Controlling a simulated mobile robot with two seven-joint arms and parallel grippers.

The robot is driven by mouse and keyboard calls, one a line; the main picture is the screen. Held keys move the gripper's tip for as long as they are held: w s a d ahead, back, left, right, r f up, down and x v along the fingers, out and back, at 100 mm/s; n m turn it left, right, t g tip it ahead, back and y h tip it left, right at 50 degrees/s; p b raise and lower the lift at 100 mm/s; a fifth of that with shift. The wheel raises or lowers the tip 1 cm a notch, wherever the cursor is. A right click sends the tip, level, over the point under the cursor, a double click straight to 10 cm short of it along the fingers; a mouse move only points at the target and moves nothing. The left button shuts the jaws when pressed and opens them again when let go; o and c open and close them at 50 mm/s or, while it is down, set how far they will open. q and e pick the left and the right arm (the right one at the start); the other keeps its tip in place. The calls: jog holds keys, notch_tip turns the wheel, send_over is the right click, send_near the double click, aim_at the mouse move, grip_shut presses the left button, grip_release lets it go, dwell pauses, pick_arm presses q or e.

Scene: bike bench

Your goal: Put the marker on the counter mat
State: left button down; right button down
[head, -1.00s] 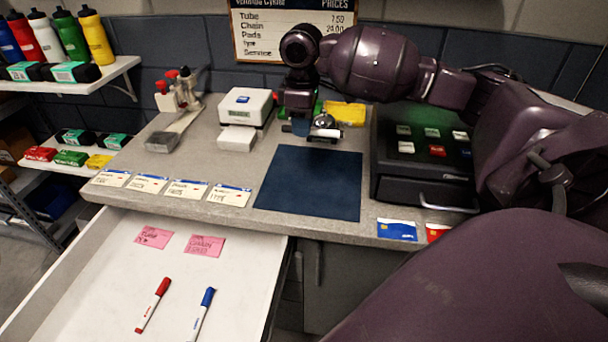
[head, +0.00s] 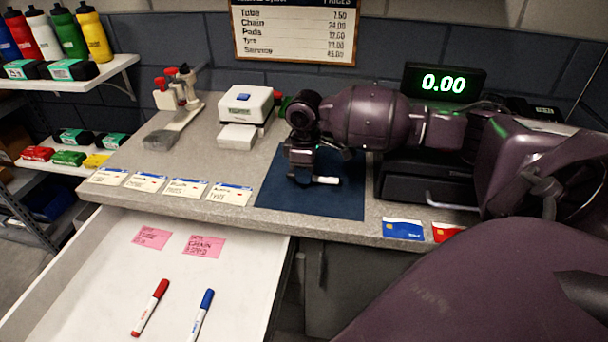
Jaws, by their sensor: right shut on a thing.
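My right gripper (head: 312,178) is over the dark blue counter mat (head: 275,200). It is shut on a small pale rod (head: 327,180), which looks like the white barrel of a marker. Most of the held thing is hidden by the gripper, and I cannot tell whether it touches the mat. A red-capped marker (head: 151,307) and a blue-capped marker (head: 201,315) lie apart in the open white drawer at lower left. My left gripper is not in view.
The open drawer (head: 75,270) also holds pink notes (head: 204,246). A row of cards (head: 186,189) lines the counter's front edge. A white card printer-like box (head: 246,104) stands left of the mat, and a black cash register (head: 405,185) stands right of it.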

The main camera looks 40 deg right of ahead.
jog(key=shift+f, duration=0.4)
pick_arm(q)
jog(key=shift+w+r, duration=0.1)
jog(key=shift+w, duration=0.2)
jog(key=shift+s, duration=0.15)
pick_arm(e)
jog(key=c, duration=1.1)
grip_release()
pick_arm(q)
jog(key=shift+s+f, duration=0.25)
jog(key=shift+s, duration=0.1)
pick_arm(e)
jog(key=shift+o, duration=0.3)
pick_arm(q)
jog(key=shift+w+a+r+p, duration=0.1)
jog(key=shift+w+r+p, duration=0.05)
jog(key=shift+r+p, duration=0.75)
pick_arm(e)
notch_tip(320, 180, up, 12)
jog(key=shift+r, duration=0.1)
